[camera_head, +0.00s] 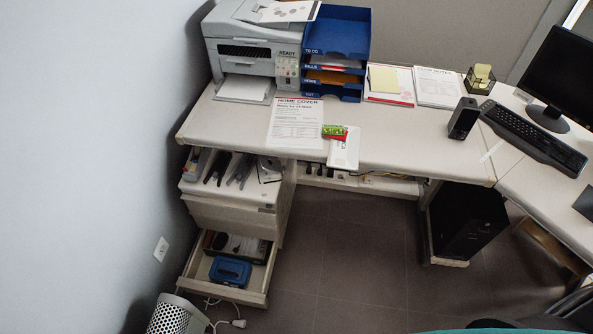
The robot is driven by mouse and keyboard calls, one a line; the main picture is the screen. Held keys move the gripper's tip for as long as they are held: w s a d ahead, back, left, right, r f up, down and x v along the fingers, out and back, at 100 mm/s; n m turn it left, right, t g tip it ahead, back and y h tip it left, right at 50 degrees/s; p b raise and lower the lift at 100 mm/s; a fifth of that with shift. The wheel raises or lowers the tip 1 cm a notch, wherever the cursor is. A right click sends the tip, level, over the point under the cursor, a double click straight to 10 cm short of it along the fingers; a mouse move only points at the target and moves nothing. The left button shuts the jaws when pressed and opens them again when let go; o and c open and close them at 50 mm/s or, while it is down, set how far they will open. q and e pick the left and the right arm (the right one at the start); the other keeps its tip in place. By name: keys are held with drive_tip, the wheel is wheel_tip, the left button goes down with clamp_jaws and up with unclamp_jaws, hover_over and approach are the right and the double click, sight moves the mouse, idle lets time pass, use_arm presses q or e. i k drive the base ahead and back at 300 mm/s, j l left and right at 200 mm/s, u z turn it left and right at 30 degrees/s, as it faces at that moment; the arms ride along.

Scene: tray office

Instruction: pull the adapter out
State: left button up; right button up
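A white wall outlet (161,249) is on the left wall, with nothing clearly plugged into it. A white plug-like piece (239,323) on a pale cord lies on the floor near the open drawer. Under the desk, a shelf (360,182) holds several small dark and white plugs or adapters (341,176) and a yellow cable; they are too small to tell apart. I cannot tell which piece is the adapter. Neither of my grippers is in view.
An open lower drawer (259,298) holding a blue box (230,271) juts out. A white perforated bin or heater (178,317) stands at bottom left. A black computer tower (468,222) is under the desk at right. The dark floor (345,250) between is clear.

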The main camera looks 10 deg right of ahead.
sight(331, 169)
drive_tip(key=i+l+u, duration=0.1)
drive_tip(key=l+u, duration=0.3)
drive_tip(key=l, duration=0.4)
drive_tip(key=l+u, duration=0.45)
drive_tip(key=l, duration=0.95)
drive_tip(key=k+l, duration=0.1)
drive_tip(key=l, duration=0.55)
